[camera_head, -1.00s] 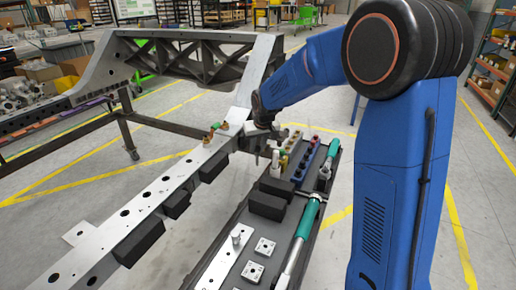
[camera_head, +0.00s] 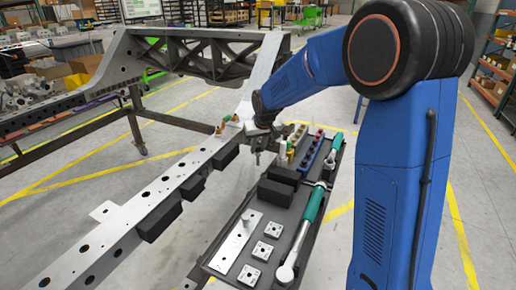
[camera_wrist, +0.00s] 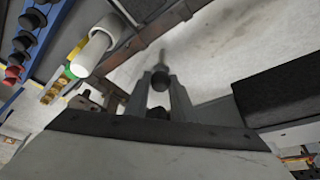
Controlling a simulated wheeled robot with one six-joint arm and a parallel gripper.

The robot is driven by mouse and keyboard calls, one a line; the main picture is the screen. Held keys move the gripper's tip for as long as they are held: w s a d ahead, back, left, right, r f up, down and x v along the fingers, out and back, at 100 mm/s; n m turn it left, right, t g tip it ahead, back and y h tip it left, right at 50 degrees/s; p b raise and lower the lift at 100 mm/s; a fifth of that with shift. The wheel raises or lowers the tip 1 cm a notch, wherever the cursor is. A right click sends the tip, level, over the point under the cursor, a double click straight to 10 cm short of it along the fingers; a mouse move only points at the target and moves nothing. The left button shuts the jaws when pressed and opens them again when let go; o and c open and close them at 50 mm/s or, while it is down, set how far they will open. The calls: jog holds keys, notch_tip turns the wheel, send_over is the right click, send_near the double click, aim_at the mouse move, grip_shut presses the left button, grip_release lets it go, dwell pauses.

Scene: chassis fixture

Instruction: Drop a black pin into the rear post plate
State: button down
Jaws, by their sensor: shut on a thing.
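My gripper (camera_head: 258,158) hangs between the long metal rail (camera_head: 160,193) and the parts tray (camera_head: 212,262). In the wrist view my gripper (camera_wrist: 160,88) is shut on a small dark pin (camera_wrist: 160,80), whose round dark end shows between the fingertips. A thin shaft seems to point away from it. The pin is too small to make out in the head view. Small orange and green fittings (camera_head: 222,126) stand on the rail's far part, left of my gripper. I cannot tell which plate is the rear post plate.
The tray holds black blocks (camera_head: 275,193), a blue rack (camera_head: 308,155), a green-handled wrench (camera_head: 311,207) and square plates (camera_head: 262,250). A white-capped bottle (camera_wrist: 90,52) is close in the wrist view. A dark block (camera_wrist: 285,95) lies to the right. Floor is clear between rail and tray.

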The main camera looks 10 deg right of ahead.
jog(key=shift+r, duration=4)
jog(key=shift+s, duration=0.1)
